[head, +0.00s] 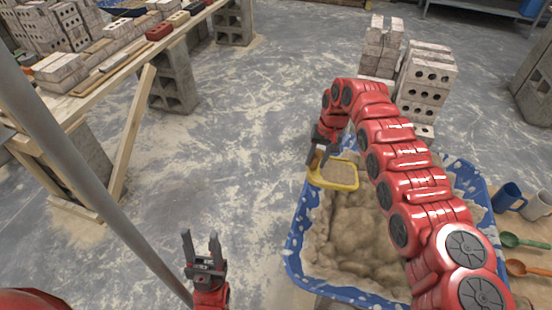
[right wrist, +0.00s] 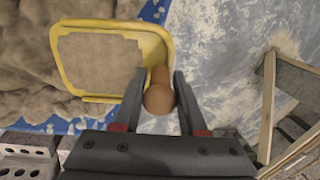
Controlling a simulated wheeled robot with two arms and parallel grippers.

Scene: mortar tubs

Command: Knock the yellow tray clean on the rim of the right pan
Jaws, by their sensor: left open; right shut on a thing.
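The yellow tray (head: 335,186) has a flat grey-brown fill inside its rim. It is over the far left corner of the blue pan (head: 296,236), which is full of lumpy mortar. I cannot tell whether the tray touches the pan's rim. My right gripper (head: 317,158) is shut on the tray's wooden handle; in the right wrist view the handle (right wrist: 159,97) is between the fingers and the tray (right wrist: 160,50) extends beyond them. My left gripper (head: 201,237) is open and empty, left of the pan with fingers pointing up.
Grey block stacks (head: 427,78) stand behind the pan. A blue mug (head: 508,197), a white cup (head: 538,205) and green and orange spoons are on the right. A plank bench (head: 130,55) with bricks stands at the left. The floor between bench and pan is clear.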

